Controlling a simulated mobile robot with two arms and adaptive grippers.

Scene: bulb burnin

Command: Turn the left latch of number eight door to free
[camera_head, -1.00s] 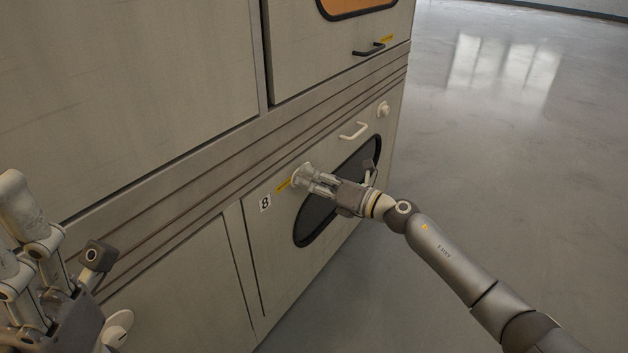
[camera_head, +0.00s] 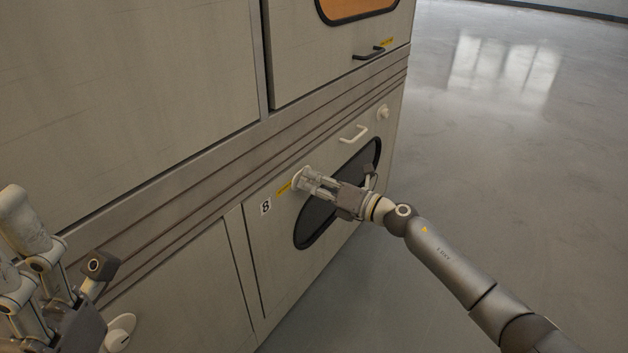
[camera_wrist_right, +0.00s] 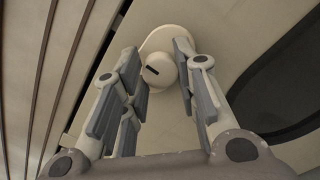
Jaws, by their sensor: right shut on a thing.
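The number eight door (camera_head: 285,262) is the lower cream door, with an "8" label (camera_head: 265,206) and a dark oval window (camera_head: 311,226). Its left latch (camera_head: 297,174) is a pale round knob near the label, partly hidden by my right gripper (camera_head: 308,181). In the right wrist view the latch (camera_wrist_right: 162,72) shows a dark mark on its face and sits between the fingers of my right gripper (camera_wrist_right: 165,85), which is shut on it. My left gripper (camera_head: 62,232) is at the lower left, away from this door, with its fingers apart and empty.
A pale handle (camera_head: 353,133) and a right latch (camera_head: 382,112) are on the same door. Above is another door with a black handle (camera_head: 368,53). A white knob (camera_head: 120,332) is beside my left gripper. Open floor (camera_head: 500,150) lies to the right.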

